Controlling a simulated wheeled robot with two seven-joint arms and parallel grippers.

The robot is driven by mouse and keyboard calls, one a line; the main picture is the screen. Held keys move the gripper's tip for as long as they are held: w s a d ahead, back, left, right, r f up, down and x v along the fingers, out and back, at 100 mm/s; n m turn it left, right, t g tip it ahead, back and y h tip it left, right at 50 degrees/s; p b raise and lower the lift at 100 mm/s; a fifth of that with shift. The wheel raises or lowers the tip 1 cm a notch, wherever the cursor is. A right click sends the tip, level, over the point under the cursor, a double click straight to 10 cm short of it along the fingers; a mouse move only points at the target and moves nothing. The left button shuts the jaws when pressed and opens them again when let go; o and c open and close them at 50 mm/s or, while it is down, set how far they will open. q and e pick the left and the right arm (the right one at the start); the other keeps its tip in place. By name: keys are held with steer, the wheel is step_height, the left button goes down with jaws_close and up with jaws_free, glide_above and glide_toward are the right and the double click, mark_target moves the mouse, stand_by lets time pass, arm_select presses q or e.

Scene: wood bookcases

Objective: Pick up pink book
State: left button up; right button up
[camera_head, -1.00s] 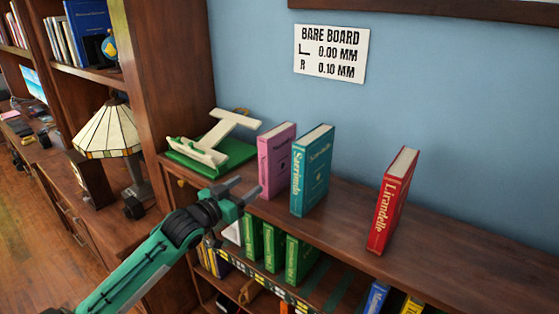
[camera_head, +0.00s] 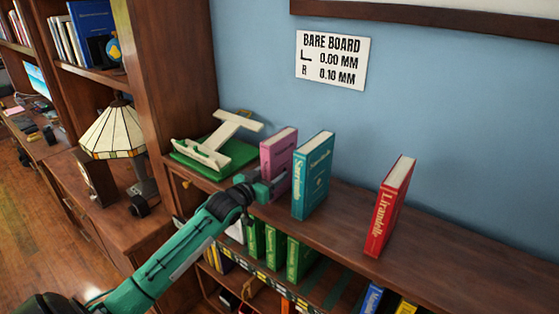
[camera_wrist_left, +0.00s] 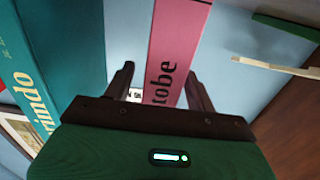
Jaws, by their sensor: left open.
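The pink book (camera_head: 279,148) stands upright on the shelf top, just left of the teal book (camera_head: 313,178). My left gripper (camera_head: 277,183) is in front of the pink book's lower part and hides some of it. In the left wrist view, the pink book's spine (camera_wrist_left: 180,40) runs down between the two open fingers (camera_wrist_left: 160,73), nearer the right one. Whether the fingers reach past the spine I cannot tell. The teal book (camera_wrist_left: 45,60) also shows there, left of the left finger. My right gripper is not in view.
A cream stand on a green base (camera_head: 215,155) sits left of the pink book. A red book (camera_head: 388,210) stands farther right, with bare shelf between it and the teal book. A wall sign (camera_head: 331,60) hangs behind.

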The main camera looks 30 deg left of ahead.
arm_select(q)
steer(key=shift+w+d+p, duration=0.1)
steer(key=shift+w+p, duration=0.25)
steer(key=shift+w, duration=0.95)
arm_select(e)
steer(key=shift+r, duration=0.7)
arm_select(q)
steer(key=shift+c, duration=0.3)
jaws_close()
steer(key=shift+r, duration=0.1)
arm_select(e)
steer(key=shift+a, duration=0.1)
arm_select(q)
steer(key=shift+r, duration=0.1)
